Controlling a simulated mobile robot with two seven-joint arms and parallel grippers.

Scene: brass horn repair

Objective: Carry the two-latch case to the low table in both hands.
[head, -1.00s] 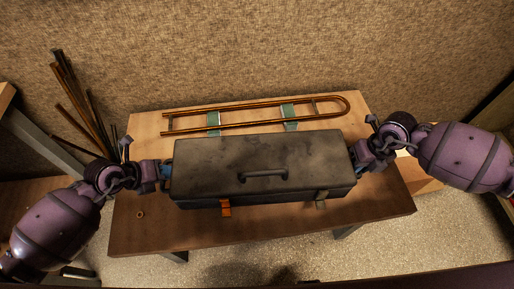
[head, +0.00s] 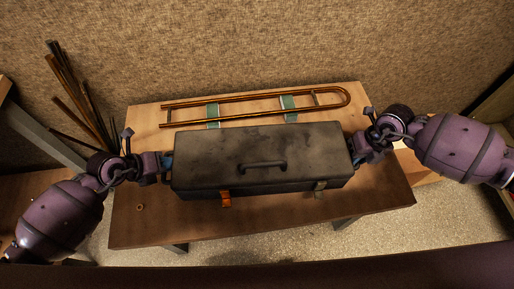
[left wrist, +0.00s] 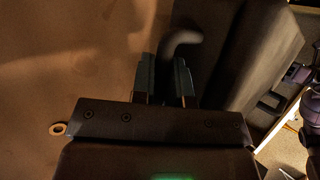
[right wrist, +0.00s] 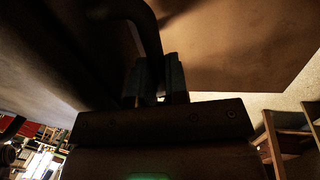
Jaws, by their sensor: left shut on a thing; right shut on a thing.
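The dark grey two-latch case (head: 225,160) is level over the wooden table (head: 140,225), its lid shut. An orange latch (head: 225,199) and a dull grey-brown latch (head: 320,186) show on its front side. A top handle (head: 262,165) lies on the lid. My left gripper (head: 166,165) is shut at the case's left end, on a curved end handle (left wrist: 183,42) that shows in the left wrist view. My right gripper (head: 354,148) is shut at the right end, on a handle (right wrist: 145,30) in the right wrist view. I cannot tell if the case touches the table.
A brass slide tube (head: 240,99) lies on green supports (head: 289,108) behind the case. A small brass ring (head: 140,207) lies at the table's left. Several brass rods (head: 68,85) lean at the far left. A dark edge (head: 300,275) runs along the bottom.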

